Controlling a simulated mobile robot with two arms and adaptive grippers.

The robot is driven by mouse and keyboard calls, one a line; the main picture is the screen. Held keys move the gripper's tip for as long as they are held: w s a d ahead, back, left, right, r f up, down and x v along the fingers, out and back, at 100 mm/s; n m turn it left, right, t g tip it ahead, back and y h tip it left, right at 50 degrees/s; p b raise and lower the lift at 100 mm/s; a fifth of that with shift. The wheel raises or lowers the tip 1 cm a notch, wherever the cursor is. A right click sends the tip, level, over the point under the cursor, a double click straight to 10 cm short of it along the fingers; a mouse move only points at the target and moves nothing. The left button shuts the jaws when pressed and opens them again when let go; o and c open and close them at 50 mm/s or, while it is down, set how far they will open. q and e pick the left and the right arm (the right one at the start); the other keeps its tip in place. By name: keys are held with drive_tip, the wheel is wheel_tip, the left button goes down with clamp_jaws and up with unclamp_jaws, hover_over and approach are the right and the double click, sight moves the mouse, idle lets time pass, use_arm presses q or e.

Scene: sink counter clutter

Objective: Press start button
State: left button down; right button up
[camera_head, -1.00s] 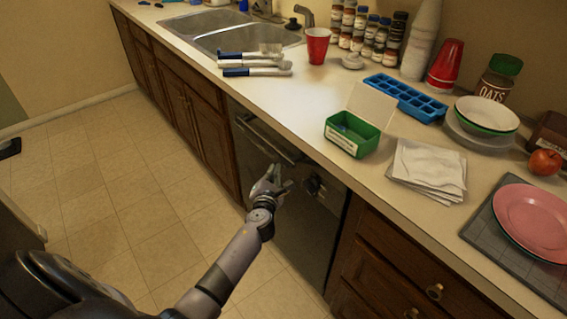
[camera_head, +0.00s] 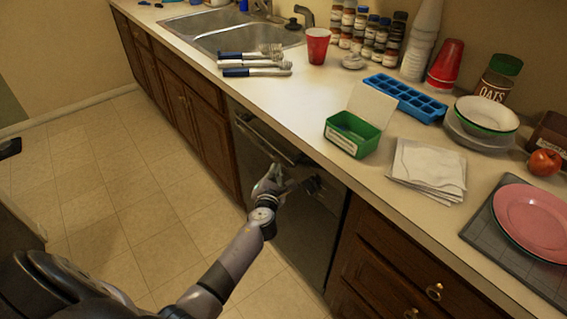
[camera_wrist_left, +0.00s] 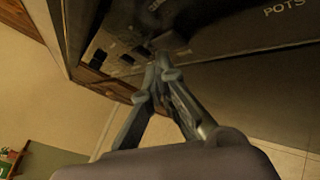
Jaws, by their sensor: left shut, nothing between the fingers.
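The dark dishwasher (camera_head: 300,230) is set under the counter, with a handle bar (camera_head: 268,138) along its upper front and a dark knob (camera_head: 313,186) near its right side. My left gripper (camera_head: 280,178) is shut and empty, just left of the knob. In the left wrist view, its closed fingertips (camera_wrist_left: 163,60) are close to the dark control panel (camera_wrist_left: 205,25), beside several small dark buttons (camera_wrist_left: 112,50). I cannot tell whether the tips touch a button. Part of the panel is hidden behind the gripper. My right gripper is not in view.
The counter above holds a green box (camera_head: 352,134), napkins (camera_head: 427,168), a blue ice tray (camera_head: 405,97) and a red cup (camera_head: 317,46). Wooden drawers (camera_head: 400,265) stand right of the dishwasher. The tiled floor (camera_head: 110,200) at left is clear.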

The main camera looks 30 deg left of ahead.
use_arm(q)
drive_tip(key=shift+w+d+r, duration=0.1)
drive_tip(key=shift+w+d, duration=0.2)
drive_tip(key=shift+w, duration=0.3)
idle(1.2)
drive_tip(key=shift+s+a, duration=0.1)
drive_tip(key=shift+s, duration=0.1)
drive_tip(key=shift+s+a+p, duration=0.25)
drive_tip(key=shift+s+p, duration=0.1)
drive_tip(key=shift+s, duration=0.35)
drive_tip(key=s, duration=0.1)
drive_tip(key=s+a+p, duration=0.1)
drive_tip(key=s, duration=0.1)
drive_tip(key=s+a, duration=0.1)
drive_tip(key=shift+s, duration=0.35)
idle(0.6)
